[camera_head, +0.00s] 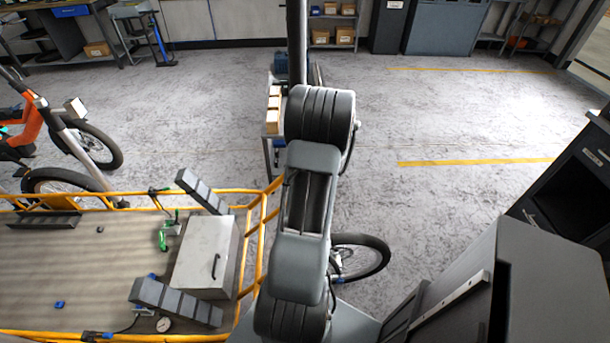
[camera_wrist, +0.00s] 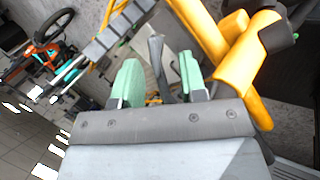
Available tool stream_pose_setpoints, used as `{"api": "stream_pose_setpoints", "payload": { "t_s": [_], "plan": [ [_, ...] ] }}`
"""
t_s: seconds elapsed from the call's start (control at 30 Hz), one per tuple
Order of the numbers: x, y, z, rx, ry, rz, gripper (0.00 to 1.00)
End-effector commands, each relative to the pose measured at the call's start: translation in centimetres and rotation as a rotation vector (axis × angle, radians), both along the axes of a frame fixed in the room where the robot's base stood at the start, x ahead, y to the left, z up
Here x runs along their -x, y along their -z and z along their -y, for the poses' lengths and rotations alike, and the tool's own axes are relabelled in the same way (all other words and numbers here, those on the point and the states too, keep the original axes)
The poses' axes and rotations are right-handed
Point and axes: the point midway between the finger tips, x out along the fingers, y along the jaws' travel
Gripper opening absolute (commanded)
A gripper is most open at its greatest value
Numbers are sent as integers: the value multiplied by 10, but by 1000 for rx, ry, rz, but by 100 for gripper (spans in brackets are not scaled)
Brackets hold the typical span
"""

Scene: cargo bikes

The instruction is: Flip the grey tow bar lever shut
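In the wrist view my gripper (camera_wrist: 158,74) is open, with its two green finger pads apart. A dark grey lever-like bar (camera_wrist: 157,62) stands upright in the gap between the pads, closer to the right one. It looks like the tow bar lever, though I cannot tell whether it touches a pad. Its lower end is hidden by the gripper body. A thick yellow tube frame (camera_wrist: 245,60) is close on the right of the fingers. In the head view my own arm hides the gripper and the lever.
A bicycle wheel (camera_head: 362,258) is right of my arm. Dark cabinets (camera_head: 555,270) stand at the lower right. The floor at upper right is clear.

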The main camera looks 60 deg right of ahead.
Motion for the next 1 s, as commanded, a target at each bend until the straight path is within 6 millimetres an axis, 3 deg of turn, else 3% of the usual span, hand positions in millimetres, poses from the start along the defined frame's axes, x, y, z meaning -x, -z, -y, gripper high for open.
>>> {"api": "stream_pose_setpoints", "payload": {
  "t_s": [0.3, 0.7, 1.0],
  "plan": [
    [-1, 1, 0, 0, 0, 0, 38],
    [-1, 1, 0, 0, 0, 0, 0],
    [-1, 1, 0, -1, -1, 0, 0]
  ]
}}
